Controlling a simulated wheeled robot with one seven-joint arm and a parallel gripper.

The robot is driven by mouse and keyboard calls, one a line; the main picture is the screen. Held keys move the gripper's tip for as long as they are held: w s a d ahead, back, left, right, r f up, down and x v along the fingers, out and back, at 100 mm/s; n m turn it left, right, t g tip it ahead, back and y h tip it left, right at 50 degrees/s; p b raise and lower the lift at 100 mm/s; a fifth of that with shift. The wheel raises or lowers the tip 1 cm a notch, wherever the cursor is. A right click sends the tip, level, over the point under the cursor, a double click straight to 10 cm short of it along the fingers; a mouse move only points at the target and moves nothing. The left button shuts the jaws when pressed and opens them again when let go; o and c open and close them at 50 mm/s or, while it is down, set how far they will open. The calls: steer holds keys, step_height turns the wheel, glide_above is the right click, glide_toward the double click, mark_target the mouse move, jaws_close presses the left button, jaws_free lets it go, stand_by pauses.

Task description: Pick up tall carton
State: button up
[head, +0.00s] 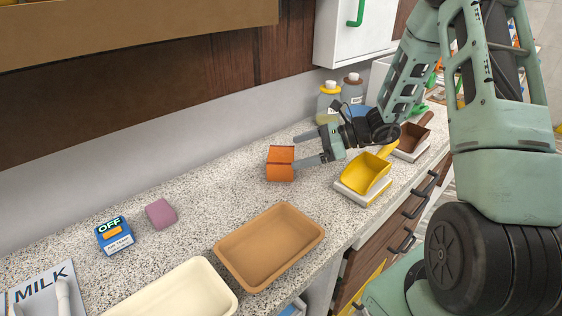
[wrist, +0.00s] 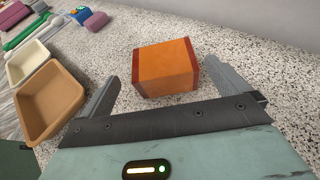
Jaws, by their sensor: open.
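An orange carton (head: 280,163) with darker red ends stands on the speckled counter, left of my gripper. It fits the tall carton best, though it looks boxy rather than tall. In the wrist view the carton (wrist: 165,68) lies ahead of my palm, between the lines of the two fingers. My gripper (head: 297,150) is open and empty, with its fingers pointing at the carton. The gripper (wrist: 161,76) shows a gap to the carton on the left; the right finger is close to its right end, and I cannot tell whether they touch.
A brown tray (head: 257,283) and a cream tray (head: 222,297) lie along the front edge. A yellow scoop (head: 366,174) sits right of my gripper. Two bottles (head: 328,98) stand behind it. A blue box (head: 114,235) and a pink block (head: 160,213) lie left. Counter around the carton is clear.

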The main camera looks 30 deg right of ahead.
mark_target(281, 154)
steer(key=shift+p+x, duration=0.75)
steer(key=shift+x, duration=2.4)
steer(key=shift+w+d, duration=0.1)
steer(key=shift+w, duration=0.1)
steer(key=shift+c, duration=0.3)
steer(key=c, duration=1)
steer(key=shift+r, duration=0.1)
step_height(281, 154, up, 10)
steer(key=shift+f+b, duration=0.1)
steer(key=shift+b, duration=0.3)
steer(key=shift+s, duration=0.1)
